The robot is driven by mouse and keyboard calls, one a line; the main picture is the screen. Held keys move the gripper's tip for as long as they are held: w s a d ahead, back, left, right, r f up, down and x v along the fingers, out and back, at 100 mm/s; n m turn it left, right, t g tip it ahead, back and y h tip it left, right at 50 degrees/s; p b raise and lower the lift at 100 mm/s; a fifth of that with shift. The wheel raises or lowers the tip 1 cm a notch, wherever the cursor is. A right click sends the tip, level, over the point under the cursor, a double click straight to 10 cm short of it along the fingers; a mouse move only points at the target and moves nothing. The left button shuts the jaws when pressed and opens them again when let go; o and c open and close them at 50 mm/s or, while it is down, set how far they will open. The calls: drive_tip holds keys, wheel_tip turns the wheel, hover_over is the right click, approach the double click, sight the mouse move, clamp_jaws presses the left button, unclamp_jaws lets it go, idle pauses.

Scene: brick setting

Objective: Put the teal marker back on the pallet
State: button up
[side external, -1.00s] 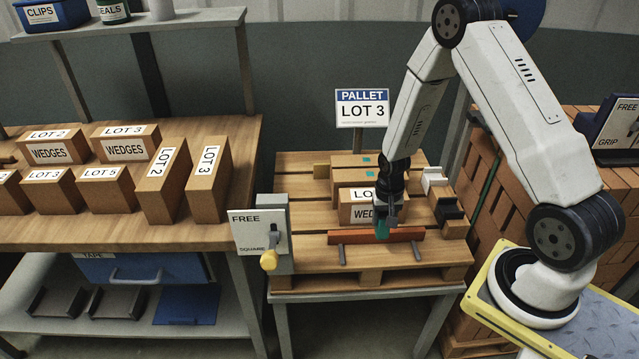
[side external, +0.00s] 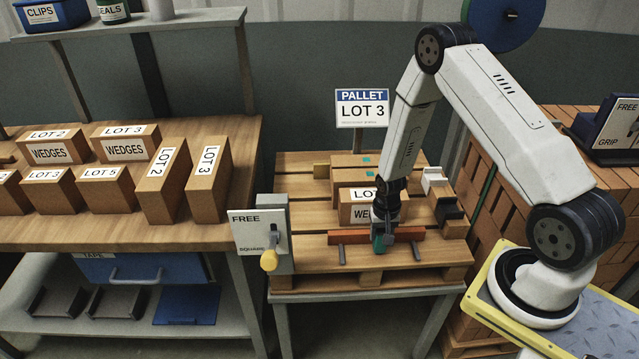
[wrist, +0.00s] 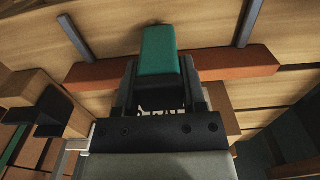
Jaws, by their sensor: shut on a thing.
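The teal marker (wrist: 160,52) is a small block between the fingertips of my gripper (wrist: 160,80), which is shut on it. I cannot tell whether the marker touches the pallet boards. Brown boxes, the front one labelled LOT (side external: 358,211), stand on the pallet just behind my gripper. Two small teal patches (side external: 366,160) show on top of the boxes farther back.
The orange-red bar (side external: 345,237) lies across the pallet's front, with thin dark bars (side external: 341,255) before it. A lever box marked FREE and SQUARE (side external: 262,232) stands at the pallet's left. Black and white blocks (side external: 447,209) sit at its right. A bench of boxes is farther left.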

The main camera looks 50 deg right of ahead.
drive_tip(key=shift+f, duration=0.2)
drive_tip(key=o, duration=1)
drive_tip(key=shift+r, duration=0.1)
drive_tip(key=shift+r, duration=6.05)
